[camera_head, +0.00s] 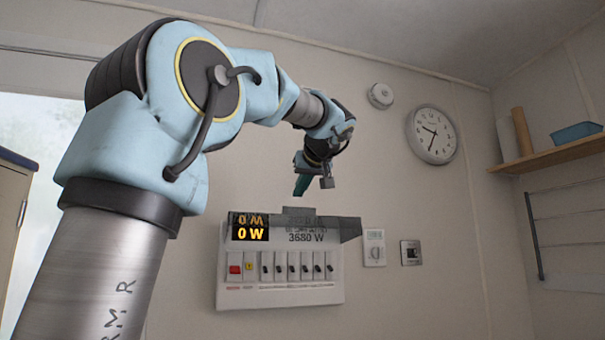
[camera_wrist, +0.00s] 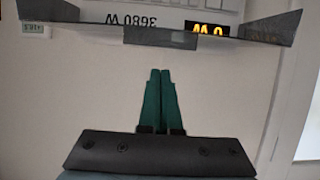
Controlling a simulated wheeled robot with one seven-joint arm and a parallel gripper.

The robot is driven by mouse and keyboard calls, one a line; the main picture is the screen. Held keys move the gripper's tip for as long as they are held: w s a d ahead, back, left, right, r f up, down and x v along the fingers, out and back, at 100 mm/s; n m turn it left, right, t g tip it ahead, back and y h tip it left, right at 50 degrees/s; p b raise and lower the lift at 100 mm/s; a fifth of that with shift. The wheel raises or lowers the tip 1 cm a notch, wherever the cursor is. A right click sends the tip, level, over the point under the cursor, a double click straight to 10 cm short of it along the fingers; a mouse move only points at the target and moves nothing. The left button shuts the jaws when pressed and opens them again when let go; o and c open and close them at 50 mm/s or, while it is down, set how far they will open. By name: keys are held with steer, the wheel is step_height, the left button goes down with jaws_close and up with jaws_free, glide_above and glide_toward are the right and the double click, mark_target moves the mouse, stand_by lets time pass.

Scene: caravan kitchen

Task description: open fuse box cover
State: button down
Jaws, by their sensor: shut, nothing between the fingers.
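The white fuse box (camera_head: 280,294) is on the wall, with a row of switches and a red switch in plain view. Its smoky see-through cover (camera_head: 349,228) is swung up and juts out from the top of the box, with a tab (camera_head: 298,211) on its front edge. In the wrist view, which is upside down, the cover (camera_wrist: 80,32) and its tab (camera_wrist: 160,38) cross the top. My gripper (camera_head: 301,185) is above the cover, apart from it. Its green fingers (camera_wrist: 160,72) are shut and empty, pointing toward the tab in the wrist view.
A thermostat-like wall unit (camera_head: 374,248) and a small switch plate (camera_head: 411,252) are right of the box. A round clock (camera_head: 432,134) hangs higher up. A wooden shelf (camera_head: 555,153) and a wire rack (camera_head: 570,232) are at far right.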

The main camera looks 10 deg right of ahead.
mark_target(304, 215)
steer(key=shift+s+f, duration=0.1)
steer(key=shift+f, duration=0.85)
steer(key=shift+f, duration=0.15)
steer(key=s+f+t+b, duration=0.1)
steer(key=b, duration=0.5)
steer(key=f+t+b, duration=0.1)
steer(key=f+b, duration=0.1)
steer(key=b, duration=0.4)
steer(key=s+f+t+b, duration=0.1)
steer(key=f+b, duration=0.1)
steer(key=b, duration=0.4)
steer(key=shift+s+d+b, duration=0.2)
steer(key=shift+s+b, duration=0.1)
steer(key=shift+s+r, duration=0.1)
